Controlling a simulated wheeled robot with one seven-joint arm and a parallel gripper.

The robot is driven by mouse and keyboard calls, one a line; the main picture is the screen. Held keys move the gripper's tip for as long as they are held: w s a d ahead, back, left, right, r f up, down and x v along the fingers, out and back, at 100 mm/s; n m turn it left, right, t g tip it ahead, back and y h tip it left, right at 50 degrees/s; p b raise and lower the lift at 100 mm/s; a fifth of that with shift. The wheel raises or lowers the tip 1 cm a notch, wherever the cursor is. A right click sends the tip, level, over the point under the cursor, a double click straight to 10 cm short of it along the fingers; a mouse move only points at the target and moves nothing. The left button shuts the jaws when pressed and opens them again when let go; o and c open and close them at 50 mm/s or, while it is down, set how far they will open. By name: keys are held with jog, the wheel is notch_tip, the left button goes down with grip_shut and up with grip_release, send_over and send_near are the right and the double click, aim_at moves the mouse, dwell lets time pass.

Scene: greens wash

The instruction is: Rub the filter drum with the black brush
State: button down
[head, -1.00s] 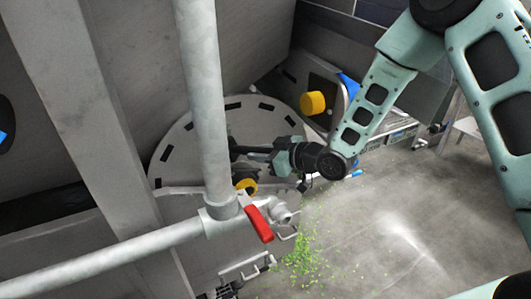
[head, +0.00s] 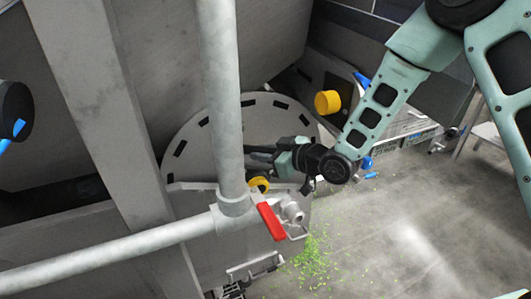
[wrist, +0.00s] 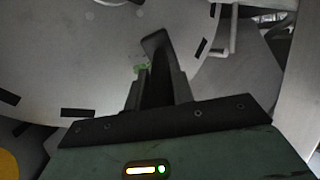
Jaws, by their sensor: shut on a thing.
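The filter drum (head: 196,150) is a large grey disc with black slots around its rim, behind a grey pipe in the head view. It fills much of the wrist view (wrist: 60,60). My gripper (head: 252,153) is in front of the drum's face, its tips partly hidden by the pipe in the head view. In the wrist view my gripper (wrist: 157,82) is shut on the black brush (wrist: 156,44), whose dark end sticks out past the fingers over the drum. I cannot tell whether the brush touches the drum. A small green patch shows beside the fingers.
A vertical grey pipe (head: 219,90) with a red-handled valve (head: 270,221) stands in front of the drum. Yellow knobs (head: 328,103) are near the drum. Green bits (head: 315,258) lie on the grey floor, which is mostly open at the right.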

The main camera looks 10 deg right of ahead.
jog(key=shift+s+a+f+b, duration=0.1)
jog(key=shift+s+a+b, duration=0.3)
jog(key=shift+a, duration=0.4)
jog(key=shift+w+a+r+p, duration=0.1)
jog(key=shift+w+r+p, duration=0.15)
jog(key=shift+r+p, duration=0.3)
jog(key=shift+r, duration=0.1)
jog(key=shift+w+d, duration=0.2)
jog(key=shift+d, duration=1.05)
jog(key=shift+w+d, duration=0.1)
jog(key=shift+d, duration=0.05)
